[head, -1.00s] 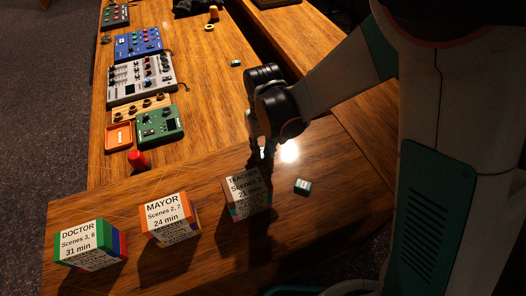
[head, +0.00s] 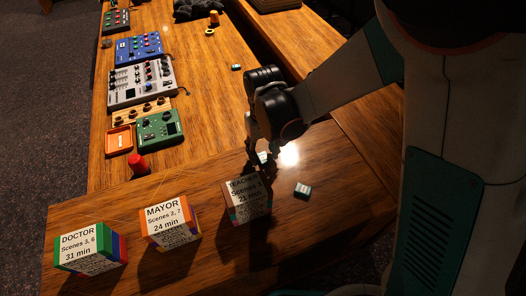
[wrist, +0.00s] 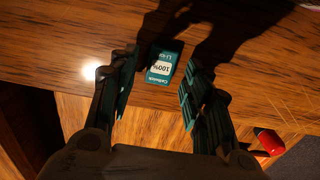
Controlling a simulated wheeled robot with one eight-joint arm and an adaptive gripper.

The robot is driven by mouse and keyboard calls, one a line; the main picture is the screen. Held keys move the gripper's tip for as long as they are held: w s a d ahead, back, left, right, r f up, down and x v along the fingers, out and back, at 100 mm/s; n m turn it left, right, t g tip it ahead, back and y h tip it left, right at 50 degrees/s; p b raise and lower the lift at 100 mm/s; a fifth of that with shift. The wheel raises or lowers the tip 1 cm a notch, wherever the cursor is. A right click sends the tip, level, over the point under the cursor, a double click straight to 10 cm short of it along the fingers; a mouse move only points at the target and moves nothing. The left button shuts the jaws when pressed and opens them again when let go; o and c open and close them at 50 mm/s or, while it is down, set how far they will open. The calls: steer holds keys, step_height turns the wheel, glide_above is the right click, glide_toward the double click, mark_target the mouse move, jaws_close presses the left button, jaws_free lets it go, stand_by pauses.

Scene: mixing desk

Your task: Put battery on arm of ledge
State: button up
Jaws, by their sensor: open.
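A small dark-green battery with a white label reading 100% (wrist: 163,66) lies on dark wood between the spread fingers of my gripper (wrist: 155,85) in the wrist view. Bare wood shows on both sides of it, so the fingers look apart from it. In the head view, part of this battery (head: 263,157) shows under my gripper (head: 257,153), the rest hidden by the fingers. A second green-and-white battery (head: 303,190) lies to the right on the near wooden ledge section (head: 340,190). A third small green one (head: 236,67) lies farther back.
Close by my gripper stands the TEACHER cube (head: 245,197), with MAYOR (head: 170,222) and DOCTOR (head: 90,250) cubes to its left. A red cylinder (head: 137,163), a green device (head: 160,128), an orange tray (head: 119,140) and mixers (head: 140,80) line the left side.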

mark_target(263, 156)
step_height(263, 156, up, 11)
steer(key=p, duration=0.2)
